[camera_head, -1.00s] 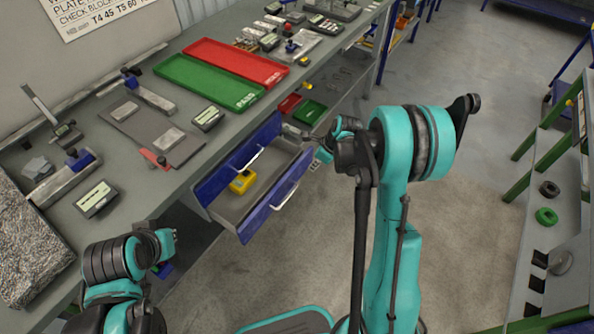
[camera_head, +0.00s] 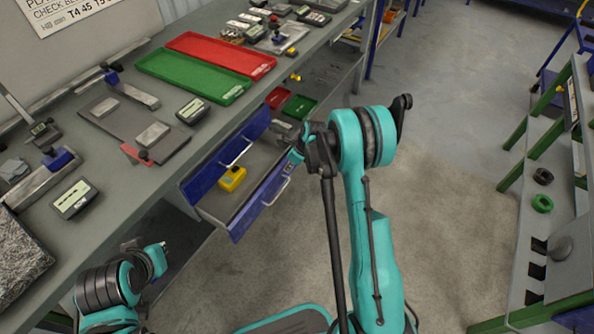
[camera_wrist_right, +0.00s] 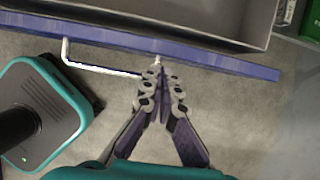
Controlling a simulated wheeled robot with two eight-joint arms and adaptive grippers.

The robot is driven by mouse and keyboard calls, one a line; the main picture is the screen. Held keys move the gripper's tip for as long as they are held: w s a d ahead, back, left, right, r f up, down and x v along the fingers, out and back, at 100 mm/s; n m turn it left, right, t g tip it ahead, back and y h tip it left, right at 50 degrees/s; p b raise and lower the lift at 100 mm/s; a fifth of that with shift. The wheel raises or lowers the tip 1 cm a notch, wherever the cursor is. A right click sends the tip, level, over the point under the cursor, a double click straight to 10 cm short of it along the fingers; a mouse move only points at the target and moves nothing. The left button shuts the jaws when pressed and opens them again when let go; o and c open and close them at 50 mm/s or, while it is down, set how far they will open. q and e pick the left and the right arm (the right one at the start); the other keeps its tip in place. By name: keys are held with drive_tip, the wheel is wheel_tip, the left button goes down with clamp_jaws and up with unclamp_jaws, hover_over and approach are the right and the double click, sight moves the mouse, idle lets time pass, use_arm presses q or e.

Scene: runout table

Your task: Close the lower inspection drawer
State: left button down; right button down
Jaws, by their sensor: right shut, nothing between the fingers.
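The lower inspection drawer (camera_head: 238,222) stands pulled out under the bench, its blue front and pale handle (camera_head: 276,192) facing the aisle. A yellow block (camera_head: 232,179) lies inside it. My right gripper (camera_head: 292,160) is at the far end of the drawer front, partly hidden by my wrist. In the right wrist view the gripper (camera_wrist_right: 159,70) is shut and empty, its tips at the blue front (camera_wrist_right: 215,62) beside one end of the handle (camera_wrist_right: 100,68); contact is unclear. My left gripper (camera_head: 158,248) is low at the left, away from the drawer; its fingers are unclear.
The upper drawer front (camera_head: 208,172) sits above and behind the open drawer. The bench carries a green tray (camera_head: 190,78), a red tray (camera_head: 225,57) and gauges. Small bins (camera_head: 298,107) sit on the shelf beyond. Floor in front is clear; a green-legged rack (camera_head: 540,150) stands right.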

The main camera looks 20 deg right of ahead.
drive_tip(key=shift+w+a, duration=0.25)
drive_tip(key=shift+w, duration=0.1)
drive_tip(key=shift+w, duration=0.1)
drive_tip(key=w+a, duration=0.8)
drive_tip(key=w, duration=0.1)
drive_tip(key=shift+w, duration=0.4)
